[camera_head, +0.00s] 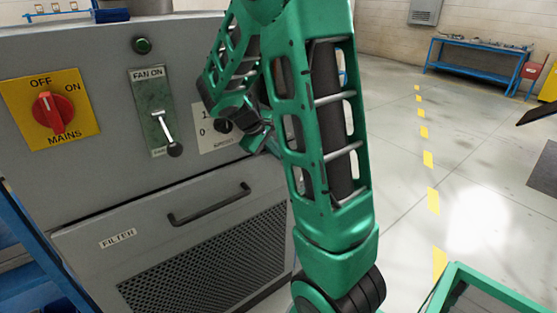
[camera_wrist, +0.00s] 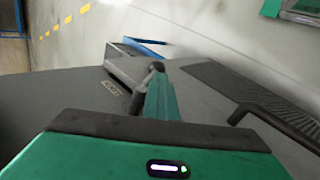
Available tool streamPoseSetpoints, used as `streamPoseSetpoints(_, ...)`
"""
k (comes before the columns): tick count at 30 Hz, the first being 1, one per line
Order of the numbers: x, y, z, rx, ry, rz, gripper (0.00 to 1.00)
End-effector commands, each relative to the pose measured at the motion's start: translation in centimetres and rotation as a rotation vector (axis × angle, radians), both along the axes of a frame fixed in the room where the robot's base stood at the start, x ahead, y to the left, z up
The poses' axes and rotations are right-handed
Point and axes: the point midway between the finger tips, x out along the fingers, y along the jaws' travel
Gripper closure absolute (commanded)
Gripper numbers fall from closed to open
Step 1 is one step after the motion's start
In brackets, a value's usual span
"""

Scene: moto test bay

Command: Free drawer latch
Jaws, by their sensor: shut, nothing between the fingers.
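The drawer labelled FILTER (camera_head: 215,235) is in the lower front of a grey cabinet (camera_head: 105,85). It has a dark bar handle (camera_head: 210,205) and a mesh front. It looks closed. My gripper (camera_head: 262,140) is shut and empty in front of the cabinet, above and right of the handle; my arm partly hides it. In the wrist view, my gripper (camera_wrist: 157,70) points away over the cabinet front. A dark bar handle (camera_wrist: 275,115) shows to its right, apart from it. I cannot make out a separate latch.
Above the drawer are a red mains switch (camera_head: 50,108), a fan lever (camera_head: 165,130) and a speed knob (camera_head: 222,126) close to my gripper. Blue framework (camera_head: 30,260) stands at left. A blue bench (camera_head: 475,60) is far back. Open floor (camera_head: 410,130) lies to the right.

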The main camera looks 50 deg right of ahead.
Motion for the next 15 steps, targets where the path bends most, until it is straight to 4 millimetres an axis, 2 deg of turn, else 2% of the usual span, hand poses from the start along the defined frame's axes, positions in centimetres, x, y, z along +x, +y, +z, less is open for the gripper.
streamPoseSetpoints(1, 0.5, -0.3, 1.5, -0.02, -0.027, -0.009, 1.0)
streamPoseSetpoints(3, 0.5, 0.2, 2.0, -0.018, -0.024, -0.007, 1.0)
streamPoseSetpoints(15, 0.5, 1.2, 2.2, -0.009, -0.012, 0.002, 1.0)
